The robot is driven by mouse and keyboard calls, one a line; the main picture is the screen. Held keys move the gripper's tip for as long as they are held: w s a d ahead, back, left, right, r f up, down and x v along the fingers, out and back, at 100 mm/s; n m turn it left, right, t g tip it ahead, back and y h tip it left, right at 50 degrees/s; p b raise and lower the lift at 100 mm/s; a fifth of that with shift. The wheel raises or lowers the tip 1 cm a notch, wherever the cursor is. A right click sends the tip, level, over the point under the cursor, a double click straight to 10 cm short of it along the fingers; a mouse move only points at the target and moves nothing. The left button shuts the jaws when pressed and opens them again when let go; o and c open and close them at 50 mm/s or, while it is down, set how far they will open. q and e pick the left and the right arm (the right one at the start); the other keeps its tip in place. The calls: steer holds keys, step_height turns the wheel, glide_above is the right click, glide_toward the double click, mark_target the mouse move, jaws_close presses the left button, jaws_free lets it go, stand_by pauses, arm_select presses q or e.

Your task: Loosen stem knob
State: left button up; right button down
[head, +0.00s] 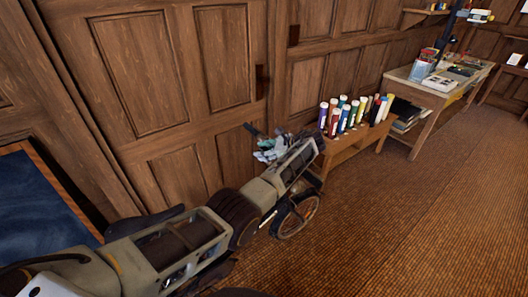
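No stem knob can be made out clearly in the head view. My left arm reaches from the lower left up to the middle of the picture. My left gripper (264,143) is at its end, in front of the wood-panelled wall. Its fingers are small and overlap with pale parts, so I cannot tell whether they are open or shut, or whether they touch anything. A round wheel-like ring (296,217) with a dark frame shows just below my forearm, partly hidden by it. My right gripper is not in view.
A low wooden rack (345,150) with several coloured tubes (350,115) stands right of my gripper. Behind it, a desk (424,92) holds a pencil box and books. A blue board (38,205) with a wooden edge is at the left. The brown carpet (430,220) at right is clear.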

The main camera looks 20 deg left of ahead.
arm_select(q)
steer(key=o, duration=0.5)
steer(key=shift+c, duration=0.2)
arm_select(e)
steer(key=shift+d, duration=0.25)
arm_select(q)
steer(key=shift+r, duration=0.1)
steer(key=v, duration=1.2)
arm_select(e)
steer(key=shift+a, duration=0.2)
